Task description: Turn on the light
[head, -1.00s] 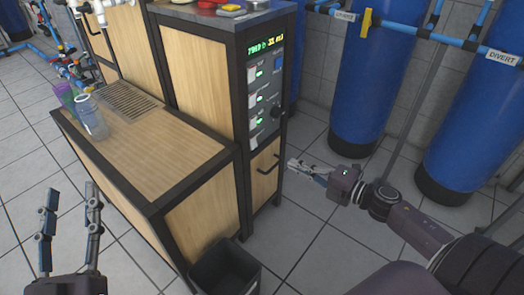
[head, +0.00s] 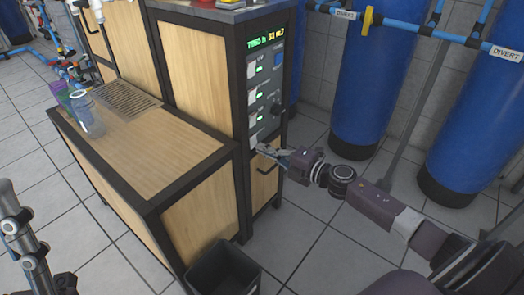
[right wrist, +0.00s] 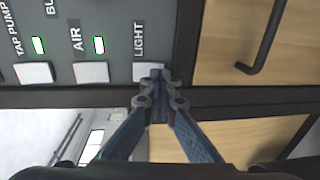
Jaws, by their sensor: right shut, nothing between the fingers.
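The control panel (head: 279,90) is on the front of the tall wooden cabinet, with a green display and several white switches. In the right wrist view, the white switch labelled LIGHT (right wrist: 141,71) is at the end of the row, partly covered by my fingertips. No green lamp shows beside it. My right gripper (right wrist: 158,76) is shut and empty, its tips at the switch; whether they press it cannot be told. In the head view the right gripper (head: 259,149) is at the panel's lower end. Part of my left gripper (head: 22,235) shows at the lower left; its jaw state is unclear.
The AIR switch (right wrist: 91,72) and TAP PUMP switch (right wrist: 34,72) have green lamps lit. A black drawer handle (head: 267,160) is just below the panel. A dark bin (head: 222,270) stands on the floor before the cabinet. Blue tanks (head: 372,80) stand at the right.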

